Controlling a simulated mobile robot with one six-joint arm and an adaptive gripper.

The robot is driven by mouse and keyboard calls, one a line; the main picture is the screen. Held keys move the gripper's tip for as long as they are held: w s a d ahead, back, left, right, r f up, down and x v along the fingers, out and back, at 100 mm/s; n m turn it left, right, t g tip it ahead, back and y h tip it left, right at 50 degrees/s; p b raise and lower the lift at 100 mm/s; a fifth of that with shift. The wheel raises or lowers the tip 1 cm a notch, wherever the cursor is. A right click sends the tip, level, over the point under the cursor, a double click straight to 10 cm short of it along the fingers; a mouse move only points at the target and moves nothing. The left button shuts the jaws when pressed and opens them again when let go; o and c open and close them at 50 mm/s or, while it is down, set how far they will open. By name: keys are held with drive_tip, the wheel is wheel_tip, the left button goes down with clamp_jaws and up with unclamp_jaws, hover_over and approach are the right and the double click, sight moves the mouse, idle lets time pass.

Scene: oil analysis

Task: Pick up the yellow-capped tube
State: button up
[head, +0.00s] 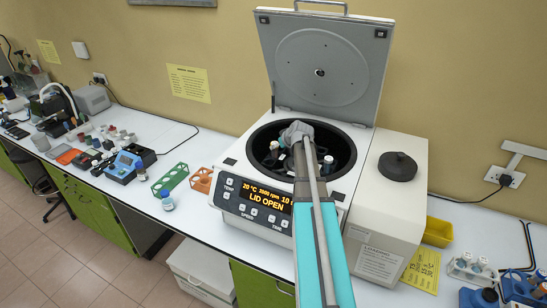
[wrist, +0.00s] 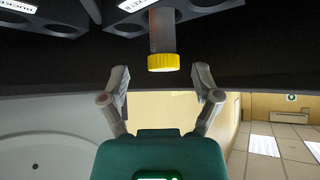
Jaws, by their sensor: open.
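The yellow-capped tube (wrist: 163,62) shows in the wrist view, cap towards me, its reddish-brown body seated in a dark bucket (wrist: 195,12) with round holes. My gripper (wrist: 160,76) is open, with one finger on each side of the cap and a clear gap to both. The fingertips are about level with the cap and do not touch it. In the head view my arm reaches into the bowl of the open centrifuge (head: 378,222). The yellow cap cannot be made out there, and my arm covers part of the bowl.
The raised centrifuge lid (head: 320,65) stands behind the bowl. A dark knob (head: 397,165) sits on the housing to the right. Green (head: 170,180) and orange (head: 201,181) racks stand left, and a yellow bin (head: 438,232) stands right.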

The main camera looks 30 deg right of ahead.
drive_tip(key=shift+f, duration=0.1)
drive_tip(key=b+x, duration=0.2)
drive_tip(key=x, duration=0.1)
drive_tip(key=shift+a+f+b, duration=0.15)
drive_tip(key=shift+f+b, duration=0.1)
drive_tip(key=shift+b, duration=0.15)
drive_tip(key=shift+b+x, duration=0.55)
drive_tip(key=shift+x, duration=0.3)
drive_tip(key=shift+w+r, duration=0.1)
clamp_jaws()
drive_tip(key=shift+r, duration=0.15)
wheel_tip(320, 180, up, 18)
drive_tip(key=p, duration=1.8)
